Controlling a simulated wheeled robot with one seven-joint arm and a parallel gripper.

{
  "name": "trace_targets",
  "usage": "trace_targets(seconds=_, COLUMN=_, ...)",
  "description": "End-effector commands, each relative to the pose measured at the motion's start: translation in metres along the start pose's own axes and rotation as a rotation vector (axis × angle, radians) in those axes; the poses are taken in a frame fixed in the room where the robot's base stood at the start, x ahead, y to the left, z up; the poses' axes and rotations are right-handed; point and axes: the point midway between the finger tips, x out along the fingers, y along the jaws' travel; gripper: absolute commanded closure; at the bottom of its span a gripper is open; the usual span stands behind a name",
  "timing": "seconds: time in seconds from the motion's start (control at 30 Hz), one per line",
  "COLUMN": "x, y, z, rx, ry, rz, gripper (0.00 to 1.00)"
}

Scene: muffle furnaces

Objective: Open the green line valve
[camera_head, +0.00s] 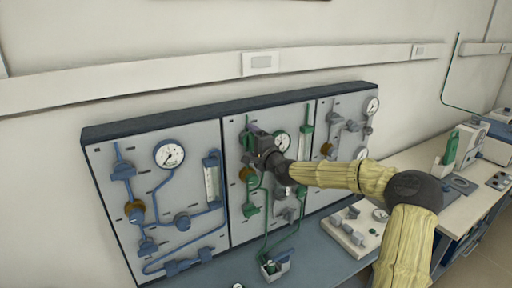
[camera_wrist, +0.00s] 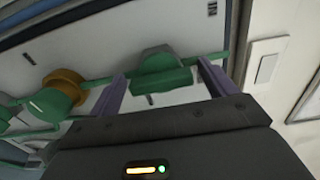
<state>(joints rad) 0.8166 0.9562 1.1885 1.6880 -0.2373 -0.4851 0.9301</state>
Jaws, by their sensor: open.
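The green line runs over the middle panel (camera_head: 236,222) of the wall board. In the wrist view a green valve handle (camera_wrist: 162,78) sits between the two purple fingers of my gripper (camera_wrist: 162,84). The jaws are open, one finger on each side of the handle; I cannot tell whether either touches it. In the head view my gripper (camera_head: 253,138) is at the upper left of the middle panel and mostly hides that valve. A brass round part with a green body (camera_wrist: 58,94) lies on the same line, left of the handle in the wrist view.
A blue line with a gauge (camera_head: 170,154) fills the left panel; a grey line is on the right panel. A green gauge (camera_head: 282,141) and a green flowmeter (camera_head: 305,143) are close beside my gripper.

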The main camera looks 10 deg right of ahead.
Motion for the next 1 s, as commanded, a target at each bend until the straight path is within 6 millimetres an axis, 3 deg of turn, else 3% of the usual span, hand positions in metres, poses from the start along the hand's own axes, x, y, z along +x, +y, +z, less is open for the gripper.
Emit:
trace_targets(seconds=0.27, x=-0.026, y=0.002, z=-0.001, rx=-0.002, ry=0.002, rz=-0.001, gripper=0.16)
trace_targets(seconds=1.0, x=-0.141, y=0.002, z=-0.001, rx=0.001, ry=0.002, rz=0.001, gripper=0.16)
